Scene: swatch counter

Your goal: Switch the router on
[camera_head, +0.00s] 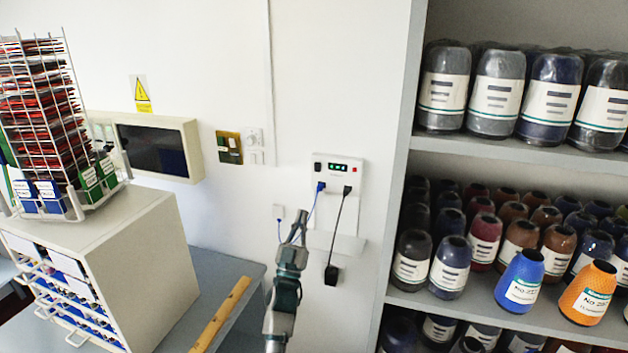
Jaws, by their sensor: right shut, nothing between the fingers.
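The router (334,174) is a white box on the wall in the middle of the view. Its top strip shows small green lights, a dark button at the left end and a small reddish mark at the right end. A blue plug (320,187) and a black plug (347,190) sit in its lower part. My right gripper (299,222) comes up from below, shut and empty. Its tips appear below and left of the router, apart from the button in the picture. How far they are from the wall is hard to tell. My left gripper is out of view.
A black adapter (331,275) hangs on the black cable below the router. Shelves of thread cones (524,278) stand at right. A drawer cabinet (133,262) with a swatch rack is at left. A wooden ruler (221,314) lies on the grey counter (212,268).

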